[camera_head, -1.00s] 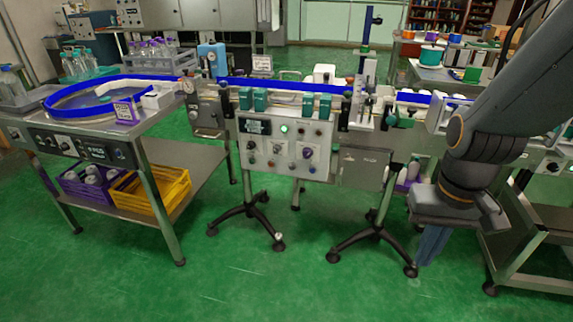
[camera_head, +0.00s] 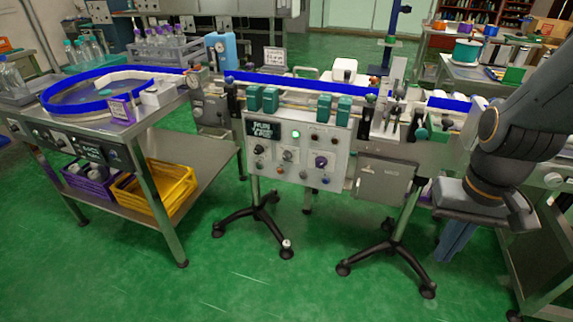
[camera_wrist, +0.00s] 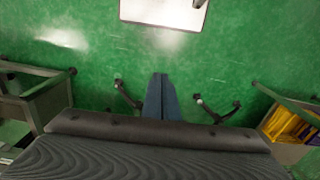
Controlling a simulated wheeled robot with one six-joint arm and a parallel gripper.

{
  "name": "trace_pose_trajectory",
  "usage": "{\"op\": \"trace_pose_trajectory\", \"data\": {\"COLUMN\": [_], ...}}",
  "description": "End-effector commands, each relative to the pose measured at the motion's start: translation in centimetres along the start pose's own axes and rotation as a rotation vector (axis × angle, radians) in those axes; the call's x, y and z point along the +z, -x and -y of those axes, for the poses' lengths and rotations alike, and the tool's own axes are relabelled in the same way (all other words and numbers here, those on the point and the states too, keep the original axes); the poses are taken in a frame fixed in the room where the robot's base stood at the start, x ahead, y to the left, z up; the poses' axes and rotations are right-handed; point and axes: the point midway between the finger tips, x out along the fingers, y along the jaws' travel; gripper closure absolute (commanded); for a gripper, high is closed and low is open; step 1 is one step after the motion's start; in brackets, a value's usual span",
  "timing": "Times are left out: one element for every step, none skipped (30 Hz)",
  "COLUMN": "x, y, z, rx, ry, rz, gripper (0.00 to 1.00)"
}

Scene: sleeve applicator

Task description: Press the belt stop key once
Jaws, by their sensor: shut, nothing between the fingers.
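The control panel (camera_head: 272,161) hangs below the conveyor near the middle of the head view. It bears a dark display (camera_head: 263,130), a lit green button (camera_head: 296,134), dark knobs and several small coloured buttons. I cannot tell which of them is the belt stop key. My gripper (camera_head: 446,254) points down at the right of the head view, well to the right of the panel and apart from it. Its two blue fingers are shut and empty. They also show over the green floor in the wrist view (camera_wrist: 160,76).
The blue-edged conveyor (camera_head: 300,84) runs above the panel. A grey box (camera_head: 384,181) hangs between the panel and my arm. Stand legs with castors (camera_head: 392,256) spread on the floor. A table with a yellow crate (camera_head: 160,188) stands left. The front floor is clear.

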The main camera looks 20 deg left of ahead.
Motion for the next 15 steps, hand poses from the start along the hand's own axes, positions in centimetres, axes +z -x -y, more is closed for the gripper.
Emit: {"op": "trace_pose_trajectory", "data": {"x": [0.0,0.0,0.0,0.0,0.1,0.1,0.1,0.1,0.1,0.0,-0.1,-0.3,-0.7,-1.2,-2.1], "y": [0.0,0.0,0.0,0.0,0.0,0.0,0.0,0.0,0.0,0.0,-0.1,-0.2,-0.5,-0.8,-1.4], "z": [0.0,0.0,0.0,0.0,0.0,0.0,0.0,0.0,0.0,0.0,0.0,0.1,0.2,0.4,0.6], "rx": [0.0,0.0,0.0,0.0,0.0,0.0,0.0,0.0,0.0,0.0,0.0,0.0,0.0,0.001,0.001], "ry": [0.0,0.0,0.0,0.0,0.0,0.0,0.0,0.0,0.0,0.0,0.002,0.008,0.017,0.028,0.047], "rz": [0.0,0.0,0.0,0.0,0.0,0.0,0.0,0.0,0.0,0.0,-0.002,-0.006,-0.014,-0.025,-0.043], "gripper": [1.0,1.0,1.0,1.0,1.0,1.0,1.0,1.0,1.0,1.0,1.0,1.0,1.0,1.0,1.0]}}
